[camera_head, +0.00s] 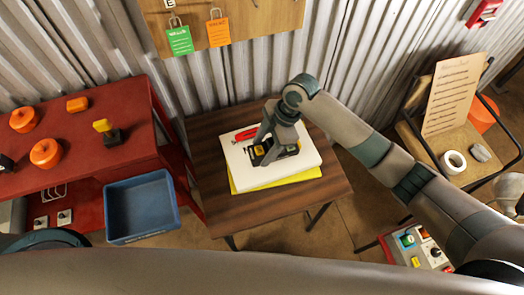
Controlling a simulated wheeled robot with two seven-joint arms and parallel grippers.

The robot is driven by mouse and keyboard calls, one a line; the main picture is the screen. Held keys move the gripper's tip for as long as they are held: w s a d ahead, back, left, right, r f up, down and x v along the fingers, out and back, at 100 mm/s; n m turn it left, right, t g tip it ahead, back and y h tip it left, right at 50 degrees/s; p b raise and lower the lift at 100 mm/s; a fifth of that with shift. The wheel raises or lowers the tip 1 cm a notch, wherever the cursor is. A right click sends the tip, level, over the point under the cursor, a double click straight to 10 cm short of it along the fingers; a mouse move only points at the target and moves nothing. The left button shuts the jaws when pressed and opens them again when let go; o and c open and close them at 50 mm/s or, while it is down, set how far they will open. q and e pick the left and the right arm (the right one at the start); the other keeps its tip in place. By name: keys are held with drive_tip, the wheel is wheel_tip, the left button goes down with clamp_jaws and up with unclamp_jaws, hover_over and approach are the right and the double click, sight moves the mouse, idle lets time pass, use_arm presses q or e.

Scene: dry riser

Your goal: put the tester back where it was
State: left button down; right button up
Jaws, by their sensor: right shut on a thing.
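My right gripper (268,140) reaches down over the small wooden table and is shut on a black and yellow device, which looks like the tester (287,151). The tester is at the white slab (296,170) on the table; I cannot tell whether it rests on the slab or is held just above it. The gripper covers part of the tester. A red item (245,134) lies on the slab beside the gripper. My left gripper does not show.
A yellow sheet (300,179) lies under the slab on the wooden table (320,190). A blue bin (140,209) stands left, beside a red bench (85,125) with orange parts and a yellow-black item (108,131). A chair with a paper sheet (452,95) stands right.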

sight(264, 148)
drive_tip(key=shift+w+a+f, duration=0.2)
drive_tip(key=shift+w+a, duration=0.05)
drive_tip(key=shift+a, duration=0.05)
wheel_tip(264, 148, down, 3)
drive_tip(key=shift+r+p, duration=0.15)
drive_tip(key=shift+p, duration=0.5)
drive_tip(key=shift+f, duration=0.65)
drive_tip(key=o, duration=1.3)
drive_tip(key=shift+c, duration=0.2)
drive_tip(key=shift+d, duration=0.1)
drive_tip(key=shift+r, duration=0.1)
